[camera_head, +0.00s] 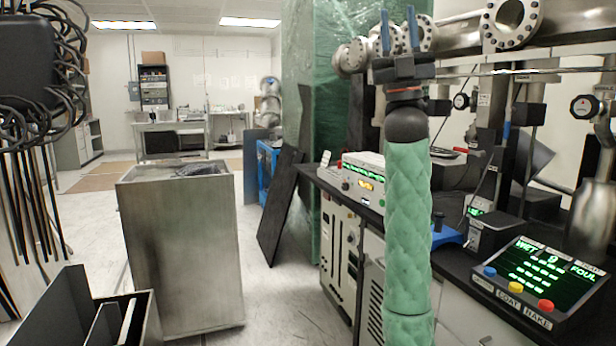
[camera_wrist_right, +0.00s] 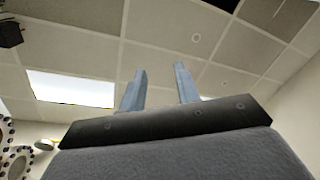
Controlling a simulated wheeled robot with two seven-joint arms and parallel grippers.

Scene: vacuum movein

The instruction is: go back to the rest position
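My right gripper (camera_head: 399,20) is at the top of my upright arm in its green quilted sleeve, right of the middle in the head view. Its two blue fingers point up and stand apart, with nothing between them. In the right wrist view the gripper (camera_wrist_right: 160,72) is also open and empty, with the ceiling behind it. My left gripper is not in view.
A metal cabinet (camera_head: 180,260) stands on the floor left of centre. A black bench with a control panel (camera_head: 535,280) is at the right, under large flanged pipes (camera_head: 560,30). A black panel (camera_head: 278,210) leans near the green-wrapped column (camera_head: 305,90). Cables hang at far left.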

